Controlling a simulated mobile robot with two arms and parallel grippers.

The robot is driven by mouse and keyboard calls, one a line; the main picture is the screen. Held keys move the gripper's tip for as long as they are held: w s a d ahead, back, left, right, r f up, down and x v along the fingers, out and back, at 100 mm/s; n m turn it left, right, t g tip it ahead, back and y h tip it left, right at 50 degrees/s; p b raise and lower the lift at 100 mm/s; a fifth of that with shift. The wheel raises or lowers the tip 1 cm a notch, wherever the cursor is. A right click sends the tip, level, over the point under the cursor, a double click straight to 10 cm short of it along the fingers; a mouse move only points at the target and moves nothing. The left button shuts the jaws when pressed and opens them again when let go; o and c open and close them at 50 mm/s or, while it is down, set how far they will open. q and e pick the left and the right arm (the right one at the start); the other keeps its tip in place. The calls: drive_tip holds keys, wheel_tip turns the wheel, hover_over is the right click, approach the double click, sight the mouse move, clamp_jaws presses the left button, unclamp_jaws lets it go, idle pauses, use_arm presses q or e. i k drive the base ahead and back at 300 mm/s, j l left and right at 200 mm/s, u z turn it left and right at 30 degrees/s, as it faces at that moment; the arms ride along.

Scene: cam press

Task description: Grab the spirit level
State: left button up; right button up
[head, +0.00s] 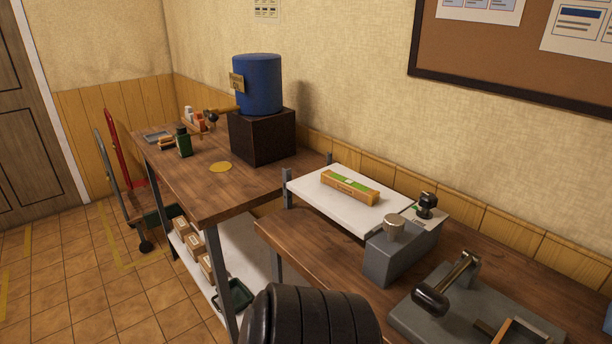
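The spirit level (350,187) is a small orange-brown block with a green top and a pale vial in its middle. It lies flat on a white plate (315,203) near the middle of the head view. The plate sits beside a grey machine block with a round knob. A black ribbed rounded form (312,318) at the bottom edge looks like part of my own arm. Neither gripper's fingers show, and nothing touches the level.
A grey block with a knob (393,227) and a black-handled lever press (431,300) stand right of the plate. A blue barrel (258,84) on a dark box stands on the left bench (228,198). A red hand truck (117,150) stands at far left.

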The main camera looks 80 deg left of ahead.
sight(361, 193)
drive_tip(key=u, duration=2.35)
drive_tip(key=j+z, duration=0.1)
drive_tip(key=z, duration=0.3)
drive_tip(key=i+j+z, duration=0.1)
drive_tip(key=z, duration=0.3)
drive_tip(key=j+z, duration=0.15)
drive_tip(key=z, duration=0.25)
drive_tip(key=j+z, duration=0.15)
drive_tip(key=z, duration=0.25)
